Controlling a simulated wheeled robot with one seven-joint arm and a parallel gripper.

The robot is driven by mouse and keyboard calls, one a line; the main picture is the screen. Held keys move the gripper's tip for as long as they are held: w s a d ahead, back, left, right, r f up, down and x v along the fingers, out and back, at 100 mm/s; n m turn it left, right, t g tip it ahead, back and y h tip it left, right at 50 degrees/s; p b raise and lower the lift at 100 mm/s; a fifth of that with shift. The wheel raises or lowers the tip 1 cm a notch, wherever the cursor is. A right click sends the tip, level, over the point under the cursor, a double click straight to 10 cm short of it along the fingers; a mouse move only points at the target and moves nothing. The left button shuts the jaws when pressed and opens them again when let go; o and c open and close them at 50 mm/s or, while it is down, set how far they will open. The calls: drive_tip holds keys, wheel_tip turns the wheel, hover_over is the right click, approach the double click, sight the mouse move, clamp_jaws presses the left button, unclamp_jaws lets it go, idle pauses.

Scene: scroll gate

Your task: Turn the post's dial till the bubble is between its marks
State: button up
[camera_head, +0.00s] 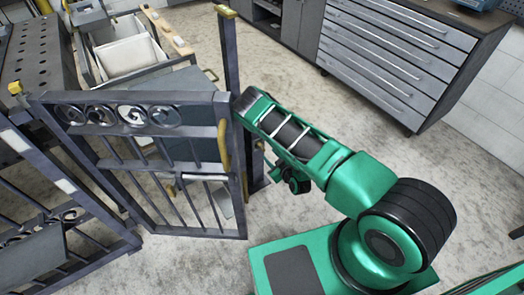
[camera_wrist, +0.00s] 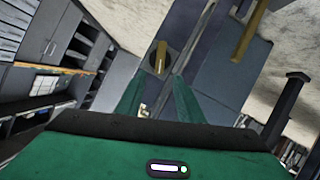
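A dark round dial with an upright brass grip (camera_wrist: 161,57) shows on a dark grey post (camera_wrist: 182,62) in the wrist view. My gripper (camera_wrist: 158,95) is open and empty, its two green fingers apart below the dial in the picture. I cannot tell whether either finger touches the dial or the post. In the head view a dark post with a brass cap (camera_head: 229,50) stands by the edge of the scroll gate (camera_head: 140,98). My green arm reaches toward it, and my fingertips cannot be made out there. No bubble or marks can be made out in either view.
The gate has a curved brass handle (camera_head: 223,146); a brass bar (camera_wrist: 252,36) shows in the wrist view. A second railing (camera_head: 60,190) stands at left. White bins (camera_head: 125,55) lie behind the gate. A drawer cabinet (camera_head: 395,55) is at upper right. Open floor lies between.

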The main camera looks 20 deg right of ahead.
sight(262, 148)
drive_tip(key=shift+f+x, duration=0.2)
drive_tip(key=shift+x, duration=2.35)
drive_tip(key=shift+f+x, duration=0.2)
drive_tip(key=shift+x, duration=2.3)
drive_tip(key=shift+s+d, duration=0.1)
drive_tip(key=shift+d, duration=0.1)
clamp_jaws()
